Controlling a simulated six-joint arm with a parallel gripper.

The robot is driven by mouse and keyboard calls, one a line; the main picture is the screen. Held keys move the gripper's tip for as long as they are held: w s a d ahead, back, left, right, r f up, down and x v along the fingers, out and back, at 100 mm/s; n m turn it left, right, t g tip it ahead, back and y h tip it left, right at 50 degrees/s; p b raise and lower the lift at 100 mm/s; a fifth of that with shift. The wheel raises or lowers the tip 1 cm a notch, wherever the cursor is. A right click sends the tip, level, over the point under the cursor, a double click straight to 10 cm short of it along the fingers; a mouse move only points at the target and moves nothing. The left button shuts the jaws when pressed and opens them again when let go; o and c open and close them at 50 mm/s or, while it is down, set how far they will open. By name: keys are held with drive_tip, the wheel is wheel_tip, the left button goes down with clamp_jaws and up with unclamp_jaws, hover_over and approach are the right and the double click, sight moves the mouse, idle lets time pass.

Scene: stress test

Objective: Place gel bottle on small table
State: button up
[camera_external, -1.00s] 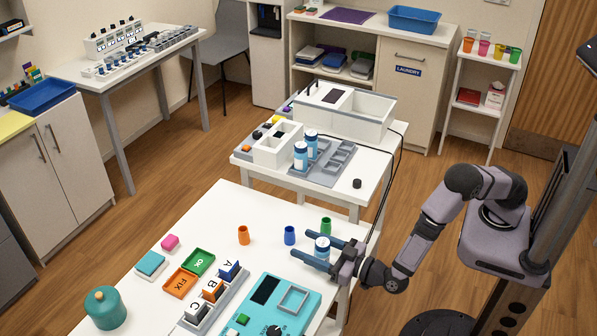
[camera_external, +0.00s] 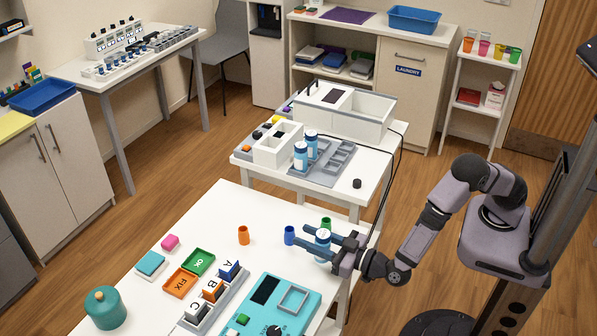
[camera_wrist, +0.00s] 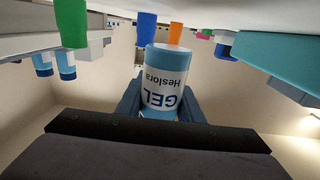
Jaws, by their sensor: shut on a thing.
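The gel bottle (camera_external: 323,241), blue and white, is between the fingers of my gripper (camera_external: 315,237) over the right end of the front table. In the wrist view the bottle (camera_wrist: 164,85) shows its "GEL Heslora" label, upside down, with a dark blue finger on each side. My gripper is shut on it. The fingers partly hide the bottle in the outside view, and I cannot tell how far its base is from the tabletop. A smaller white table (camera_external: 372,167) stands just behind the front table.
Green (camera_external: 326,223), blue (camera_external: 289,235) and orange (camera_external: 243,235) cups stand near the bottle.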

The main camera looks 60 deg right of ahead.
wheel_tip(320, 180, up, 19)
drive_tip(key=p, duration=1.1)
drive_tip(key=shift+p, duration=0.4)
drive_tip(key=shift+f, duration=0.2)
wheel_tip(320, 180, down, 12)
drive_tip(key=b, duration=1.2)
drive_tip(key=shift+f+p, duration=0.3)
drive_tip(key=shift+f, duration=4.45)
drive_tip(key=shift+f, duration=0.1)
